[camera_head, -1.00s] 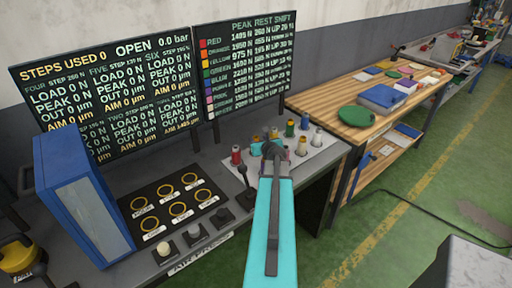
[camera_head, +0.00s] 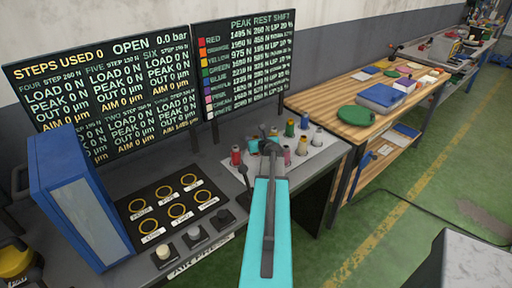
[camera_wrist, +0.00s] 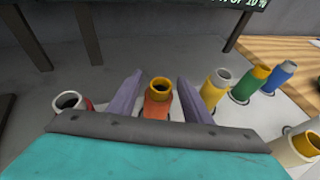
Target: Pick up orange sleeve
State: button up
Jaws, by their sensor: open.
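The orange sleeve (camera_wrist: 157,105) stands upright in the wrist view, with a yellow rim around its open top. My gripper (camera_wrist: 159,97) is open, with one grey-purple finger on each side of the sleeve in the picture. Gaps show between the sleeve and both fingers, and the jaws hold nothing. The sleeve's lower part is hidden behind my gripper's body. In the head view my gripper (camera_head: 268,148) is over the pale sleeve plate (camera_head: 318,155), and I cannot make out the orange sleeve behind it.
A red sleeve (camera_wrist: 72,101) stands left of my gripper. A yellow sleeve (camera_wrist: 214,90) stands close right, then green (camera_wrist: 248,84) and blue (camera_wrist: 279,77) ones. A cream sleeve (camera_wrist: 297,148) is nearer right. Display boards (camera_head: 105,95) and a blue box (camera_head: 75,200) stand left.

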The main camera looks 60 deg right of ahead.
grip_shut()
jog(key=shift+r, duration=0.1)
jog(key=shift+r+b, duration=0.35)
jog(key=shift+r, duration=4.6)
